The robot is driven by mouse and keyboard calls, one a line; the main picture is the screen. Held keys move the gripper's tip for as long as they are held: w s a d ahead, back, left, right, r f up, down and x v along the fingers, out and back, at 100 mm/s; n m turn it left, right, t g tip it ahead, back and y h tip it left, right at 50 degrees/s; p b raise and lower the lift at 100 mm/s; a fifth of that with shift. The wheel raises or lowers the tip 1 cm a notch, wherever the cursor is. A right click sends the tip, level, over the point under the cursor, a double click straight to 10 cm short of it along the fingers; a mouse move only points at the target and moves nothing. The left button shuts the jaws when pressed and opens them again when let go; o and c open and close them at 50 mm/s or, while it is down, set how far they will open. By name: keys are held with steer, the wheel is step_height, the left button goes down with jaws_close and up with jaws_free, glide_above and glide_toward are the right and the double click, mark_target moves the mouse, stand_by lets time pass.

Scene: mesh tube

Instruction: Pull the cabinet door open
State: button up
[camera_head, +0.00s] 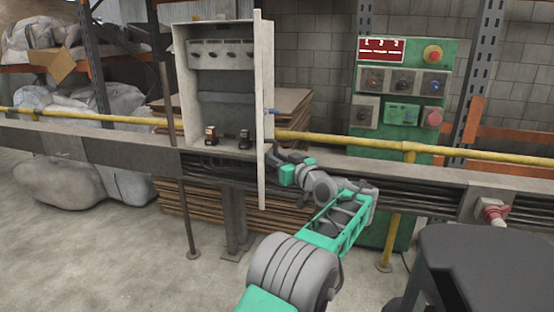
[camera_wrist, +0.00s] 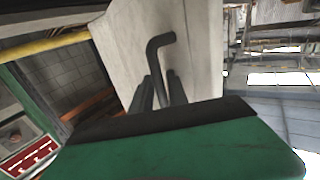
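The grey cabinet (camera_head: 180,80) stands with its front uncovered, showing switches and two small dark devices inside. Its door (camera_head: 261,60) stands swung out at the right side, seen nearly edge-on. In the wrist view the door (camera_wrist: 115,50) is a pale panel with a dark bent handle (camera_wrist: 160,42). My gripper (camera_head: 274,158) is by the door's outer face, low on it. In the wrist view its two dark fingers (camera_wrist: 160,90) stand on either side of the handle's stem. Whether they press on it cannot be told.
A yellow rail (camera_head: 330,138) and a grey beam (camera_head: 400,168) run behind my arm. A green control panel (camera_head: 400,90) with buttons stands to the right. Stacked brown sheets (camera_head: 290,105) are behind the door. The floor at the front left is clear.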

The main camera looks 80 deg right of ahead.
steer(key=shift+s+f, duration=0.1)
steer(key=shift+s, duration=0.05)
steer(key=p+v, duration=0.1)
steer(key=v, duration=0.7)
stand_by(0.4)
